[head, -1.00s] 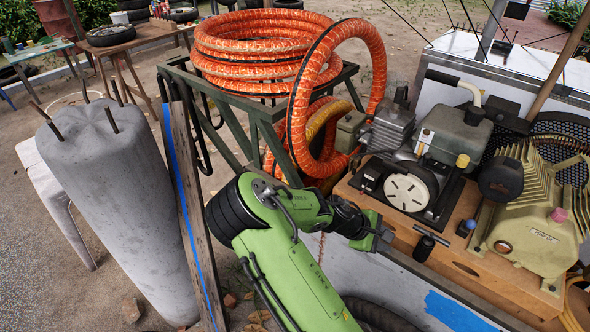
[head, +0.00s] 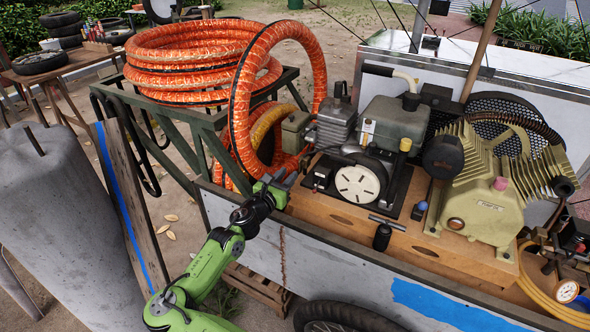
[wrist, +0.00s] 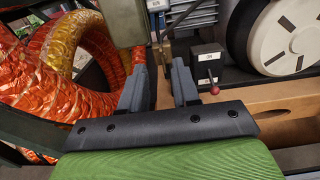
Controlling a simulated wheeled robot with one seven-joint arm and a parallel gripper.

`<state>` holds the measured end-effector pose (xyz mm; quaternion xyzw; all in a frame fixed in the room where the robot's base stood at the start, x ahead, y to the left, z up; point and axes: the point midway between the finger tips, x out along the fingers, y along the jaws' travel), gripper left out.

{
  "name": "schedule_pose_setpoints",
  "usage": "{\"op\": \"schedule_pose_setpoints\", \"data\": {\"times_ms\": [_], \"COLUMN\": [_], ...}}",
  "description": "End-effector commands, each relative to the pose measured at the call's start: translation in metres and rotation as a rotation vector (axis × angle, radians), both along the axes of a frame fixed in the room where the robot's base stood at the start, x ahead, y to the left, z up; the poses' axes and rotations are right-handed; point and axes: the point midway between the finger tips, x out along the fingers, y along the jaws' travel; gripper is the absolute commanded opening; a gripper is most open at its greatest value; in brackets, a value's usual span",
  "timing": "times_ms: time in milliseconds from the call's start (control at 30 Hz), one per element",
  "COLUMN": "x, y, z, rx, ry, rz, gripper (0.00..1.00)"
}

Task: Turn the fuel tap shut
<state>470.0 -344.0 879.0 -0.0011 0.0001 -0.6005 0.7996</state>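My gripper (head: 284,180) is at the left end of the cart's wooden deck, left of the engine (head: 335,122). In the wrist view its two grey fingers (wrist: 159,76) stand apart with nothing held between them. Beyond the gap, a thin upright metal piece with a small brass-coloured part (wrist: 156,46) hangs below a pale label (wrist: 157,5). It may be the fuel tap, but its handle is not clear. Right of the fingers is a small dark box (wrist: 208,60) marked ON, with a red-knobbed lever (wrist: 214,88).
Orange hose coils (head: 238,80) on a green metal stand (head: 190,125) are close left of my gripper. A white recoil disc (head: 357,183) and the grey tank (head: 397,122) are to the right.

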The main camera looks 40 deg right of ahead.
Motion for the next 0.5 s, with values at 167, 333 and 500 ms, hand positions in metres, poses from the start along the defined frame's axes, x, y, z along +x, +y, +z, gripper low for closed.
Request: {"op": "schedule_pose_setpoints", "data": {"times_ms": [167,333,500], "x": [0.011,0.017,0.018], "y": [-0.041,-0.060,-0.062], "z": [-0.003,-0.001,0.000], "rx": [0.001,0.001,0.002], "ry": [0.000,-0.001,-0.001], "rz": [-0.001,-0.001,0.000], "gripper": [0.31,0.31,0.31]}}
